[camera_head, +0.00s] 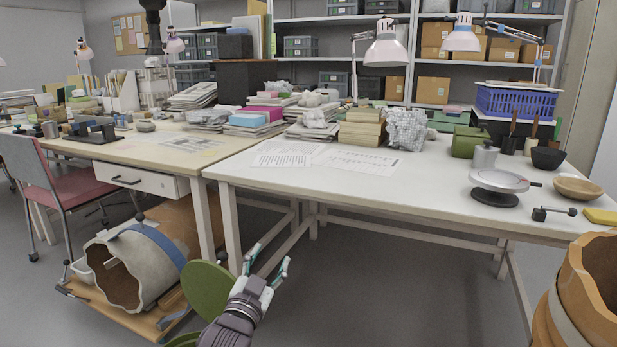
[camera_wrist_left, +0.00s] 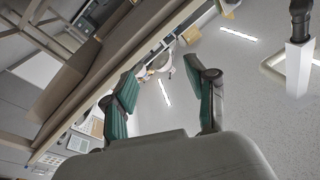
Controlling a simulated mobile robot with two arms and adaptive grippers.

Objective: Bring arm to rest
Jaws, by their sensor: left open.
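My left gripper (camera_head: 268,266) is low in the middle of the head view, in front of the white table's left legs. Its green-padded fingers are apart with nothing between them. In the left wrist view the gripper (camera_wrist_left: 165,100) also shows open and empty, with the ceiling, lamps and table underside beyond it. My right gripper is not in either view.
A white work table (camera_head: 420,195) holds papers, a round turntable (camera_head: 499,180) and a blue crate (camera_head: 515,101). A large broken vessel (camera_head: 115,270) lies on a wooden board at lower left. Another brown vessel (camera_head: 590,290) stands at lower right. The floor between (camera_head: 390,300) is clear.

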